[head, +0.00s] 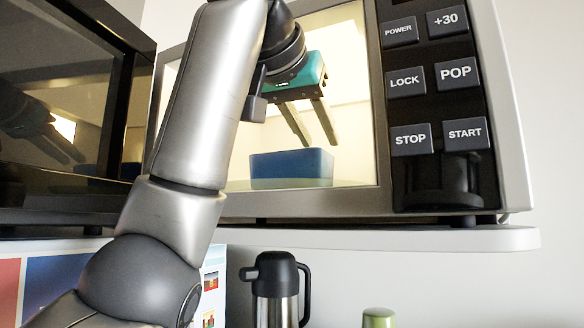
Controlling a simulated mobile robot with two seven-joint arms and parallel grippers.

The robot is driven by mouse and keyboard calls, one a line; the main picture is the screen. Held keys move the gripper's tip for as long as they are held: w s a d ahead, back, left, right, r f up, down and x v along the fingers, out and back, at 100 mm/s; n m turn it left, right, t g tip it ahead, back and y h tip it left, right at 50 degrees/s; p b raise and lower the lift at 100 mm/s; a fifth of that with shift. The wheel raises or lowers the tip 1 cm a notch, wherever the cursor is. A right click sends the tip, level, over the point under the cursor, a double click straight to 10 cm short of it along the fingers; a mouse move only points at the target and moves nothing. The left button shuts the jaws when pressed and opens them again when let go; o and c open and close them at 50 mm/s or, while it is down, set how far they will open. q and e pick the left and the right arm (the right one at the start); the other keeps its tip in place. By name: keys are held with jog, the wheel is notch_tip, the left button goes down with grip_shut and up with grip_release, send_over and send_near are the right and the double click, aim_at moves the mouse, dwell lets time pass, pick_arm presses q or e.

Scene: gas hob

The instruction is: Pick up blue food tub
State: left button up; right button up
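The blue food tub (290,167) sits on the floor of the lit microwave (362,203). It looks like an open-topped, straight-sided box. My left gripper (319,141) reaches into the microwave from above, with its teal body over the tub. Its two fingers point down and are apart, with nothing between them. The fingertips are just above or behind the tub's right rim; I cannot tell which, and contact is not clear. My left arm hides part of the microwave opening and perhaps the tub's left side. My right gripper is not in view.
The dark microwave door (60,110) stands open at the left and reflects my gripper. The control panel (433,75) borders the opening on the right. A shelf (480,238) carries the microwave. Below are a steel and black flask (275,290) and a green-topped item (378,318).

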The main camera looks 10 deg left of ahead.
aim_at(327, 153)
pick_arm(q)
jog(key=shift+w+d+f, duration=0.1)
jog(key=shift+w+f, duration=0.1)
jog(key=shift+w, duration=0.45)
jog(key=p+x, duration=0.2)
jog(key=x, duration=0.2)
jog(key=shift+w+r, duration=0.15)
jog(key=shift+w, duration=0.1)
jog(key=shift+w+p, duration=0.2)
jog(key=shift+p, duration=0.1)
jog(key=shift+s, duration=0.1)
grip_shut()
dwell(0.4)
